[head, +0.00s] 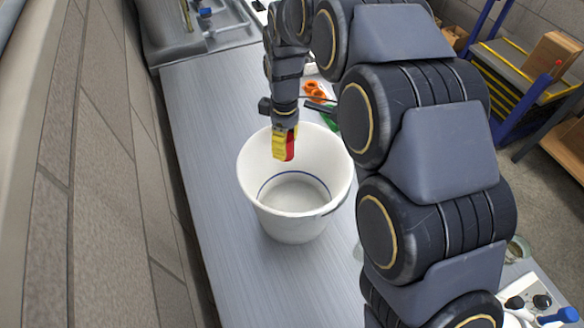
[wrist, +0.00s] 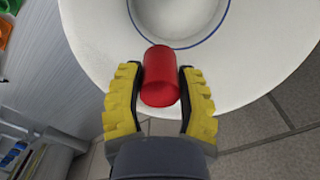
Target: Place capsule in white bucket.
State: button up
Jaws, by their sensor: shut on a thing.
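The white bucket (head: 250,192) stands upright on the grey table, with a blue ring inside near its base. My gripper (head: 284,150) points down at the bucket's far side, over its mouth near the rim. It is shut on the red capsule (head: 290,151). In the wrist view the capsule (wrist: 161,77) sits between my yellow ridged fingers (wrist: 160,95). The bucket (wrist: 103,45) lies behind the capsule there, its inner wall and base partly in view. In the head view the fingers hide part of the capsule.
The table (head: 215,110) has free room left of and in front of the bucket. Orange rings (head: 316,91) and a green thing (head: 330,117) lie behind it. A sink (head: 205,22) is at the back, a wall runs along the left. A shelf with a box (head: 552,55) stands far right.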

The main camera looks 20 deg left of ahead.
aim_at(287, 197)
notch_tip(287, 197, down, 17)
jog(key=shift+f, duration=0.1)
dwell(0.3)
jog(key=shift+f, duration=0.1)
jog(key=o, duration=0.4)
jog(key=shift+c, duration=0.2)
notch_tip(287, 197, up, 12)
dwell(0.4)
jog(key=shift+d+r, duration=0.1)
jog(key=shift+r, duration=0.1)
